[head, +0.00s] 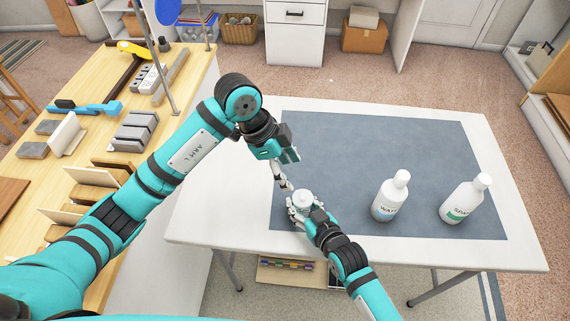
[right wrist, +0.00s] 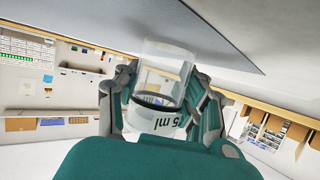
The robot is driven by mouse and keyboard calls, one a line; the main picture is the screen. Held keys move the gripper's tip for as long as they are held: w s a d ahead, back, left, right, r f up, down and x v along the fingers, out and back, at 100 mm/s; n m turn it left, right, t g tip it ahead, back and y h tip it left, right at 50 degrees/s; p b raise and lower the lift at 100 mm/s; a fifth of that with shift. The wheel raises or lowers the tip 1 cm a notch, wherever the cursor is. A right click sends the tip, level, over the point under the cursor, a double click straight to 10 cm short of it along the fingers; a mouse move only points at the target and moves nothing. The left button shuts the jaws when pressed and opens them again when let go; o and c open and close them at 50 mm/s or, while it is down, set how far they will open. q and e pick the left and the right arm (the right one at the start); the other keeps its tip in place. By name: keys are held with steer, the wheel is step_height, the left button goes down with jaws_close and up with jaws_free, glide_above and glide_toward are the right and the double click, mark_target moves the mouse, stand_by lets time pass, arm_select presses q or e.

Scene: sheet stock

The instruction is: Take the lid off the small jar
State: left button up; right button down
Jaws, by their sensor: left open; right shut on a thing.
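The small jar (head: 302,199) is near the front left of the grey mat, with a pale round top in the head view. In the right wrist view the jar (right wrist: 163,80) is clear, with a dark ring and a pale band marked "5 ml". My right gripper (head: 301,208) is shut on the jar, its fingers (right wrist: 165,95) on both sides of it. I cannot tell whether the jar touches the mat. My left gripper (head: 284,180) is open just behind and left of the jar's top. The lid's edge is not clear in either view.
A white bottle (head: 389,197) and a second one with a green label (head: 465,200) stand right of the jar on the grey mat (head: 380,140). The mat's back is clear. A wooden bench (head: 188,100) with tools and boards is at the left.

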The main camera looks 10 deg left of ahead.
mark_target(304, 193)
arm_select(q)
steer(key=x, duration=1.1)
steer(key=c, duration=1.1)
steer(key=shift+o, duration=0.2)
steer(key=shift+r, duration=0.3)
steer(key=shift+r, duration=0.85)
